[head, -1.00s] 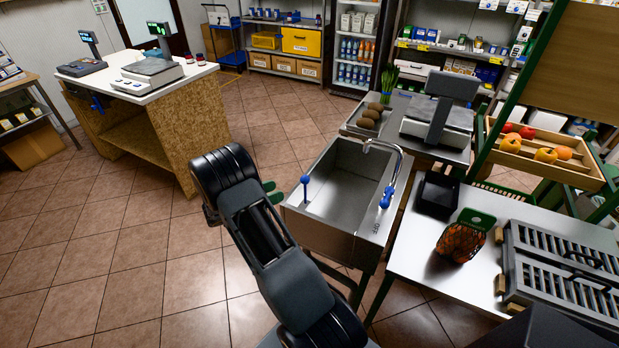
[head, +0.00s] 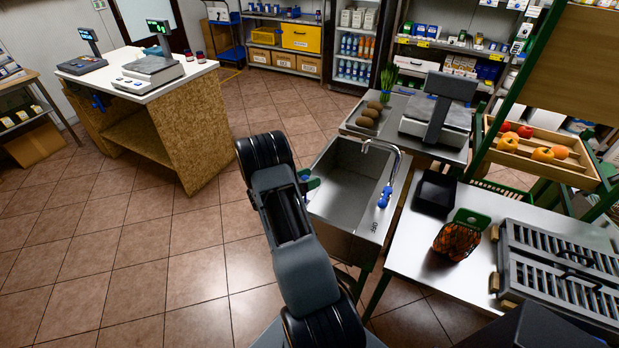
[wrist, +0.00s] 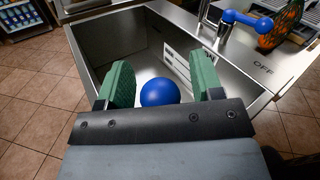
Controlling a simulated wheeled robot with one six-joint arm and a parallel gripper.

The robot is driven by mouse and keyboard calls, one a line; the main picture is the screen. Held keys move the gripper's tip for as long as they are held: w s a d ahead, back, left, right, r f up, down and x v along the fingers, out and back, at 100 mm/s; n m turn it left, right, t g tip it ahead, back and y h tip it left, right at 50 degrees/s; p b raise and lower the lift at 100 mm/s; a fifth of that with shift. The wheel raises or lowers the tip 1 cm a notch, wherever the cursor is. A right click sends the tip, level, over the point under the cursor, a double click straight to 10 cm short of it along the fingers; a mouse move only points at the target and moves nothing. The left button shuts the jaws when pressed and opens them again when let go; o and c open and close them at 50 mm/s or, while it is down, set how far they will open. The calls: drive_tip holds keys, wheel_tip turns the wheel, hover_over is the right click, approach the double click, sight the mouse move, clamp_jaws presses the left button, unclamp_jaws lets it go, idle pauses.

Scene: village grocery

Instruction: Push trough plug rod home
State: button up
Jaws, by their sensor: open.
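The steel trough (head: 345,205) stands in the middle of the head view. The plug rod's round blue knob (wrist: 160,92) shows in the wrist view, at the trough's near side. My gripper (wrist: 163,78) is open, with one green finger to the left of the knob and one to the right. Gaps show between the knob and both fingers. In the head view my gripper (head: 308,182) is at the trough's left rim, and my arm hides most of it; only a bit of the knob shows there. The rod below the knob is hidden.
A tap with a blue lever (head: 385,196) stands at the trough's right rim, marked OFF nearby. The tiled floor at left is clear.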

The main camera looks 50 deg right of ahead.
clamp_jaws()
idle(0.6)
